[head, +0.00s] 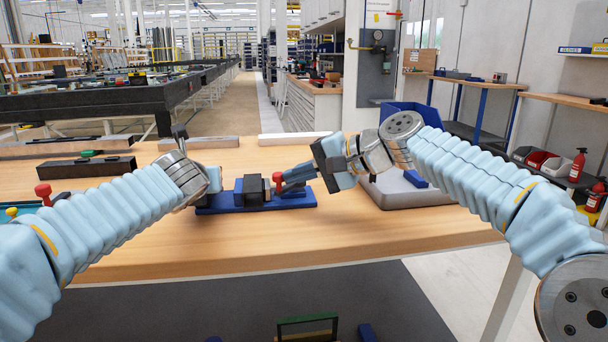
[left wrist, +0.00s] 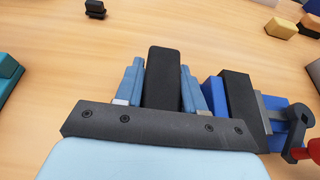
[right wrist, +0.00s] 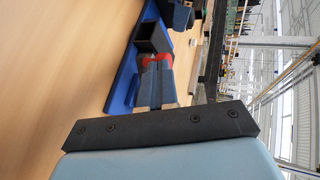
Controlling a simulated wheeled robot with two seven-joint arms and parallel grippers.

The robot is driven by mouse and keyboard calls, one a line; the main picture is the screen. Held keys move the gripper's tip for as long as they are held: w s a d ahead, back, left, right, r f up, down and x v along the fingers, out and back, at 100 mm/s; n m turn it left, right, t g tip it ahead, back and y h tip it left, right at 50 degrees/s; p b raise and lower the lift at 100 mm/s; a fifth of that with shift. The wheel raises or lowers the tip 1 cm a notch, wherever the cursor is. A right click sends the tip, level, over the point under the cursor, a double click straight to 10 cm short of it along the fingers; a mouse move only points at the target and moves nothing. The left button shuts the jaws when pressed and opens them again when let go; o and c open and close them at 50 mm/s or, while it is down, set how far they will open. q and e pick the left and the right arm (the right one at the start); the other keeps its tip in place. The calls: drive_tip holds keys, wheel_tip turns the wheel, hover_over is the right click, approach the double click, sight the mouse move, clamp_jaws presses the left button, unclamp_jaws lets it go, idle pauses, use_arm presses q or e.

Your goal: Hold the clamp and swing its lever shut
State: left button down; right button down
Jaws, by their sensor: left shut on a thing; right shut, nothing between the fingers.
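The clamp has a blue base (head: 235,207) lying on the wooden table, with black blocks (head: 253,190) on it and a red-ended lever (head: 278,179). My left gripper (head: 214,182) is at the clamp's left end; in the left wrist view its blue fingers are shut on a black block of the clamp (left wrist: 163,75). The grey lever arm and red knob (left wrist: 314,150) show at that view's right edge. My right gripper (head: 290,177) is shut and empty beside the red knob. In the right wrist view its fingertips are against or very close to the red part (right wrist: 158,61); contact is unclear.
A dark bar (head: 85,167) and another red-knobbed item (head: 43,192) lie at left. The front table strip is clear.

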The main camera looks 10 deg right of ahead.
use_arm(q)
drive_tip(key=shift+d, duration=0.1)
use_arm(e)
drive_tip(key=shift+a+f, duration=0.1)
drive_tip(key=shift+a, duration=0.1)
drive_tip(key=shift+s+d, duration=0.1)
drive_tip(key=shift+s+d, duration=0.15)
drive_tip(key=shift+d, duration=0.2)
drive_tip(key=v, duration=1.3)
drive_tip(key=shift+s+f, duration=0.2)
drive_tip(key=shift+s, duration=0.2)
use_arm(q)
drive_tip(key=c, duration=0.6)
unclamp_jaws()
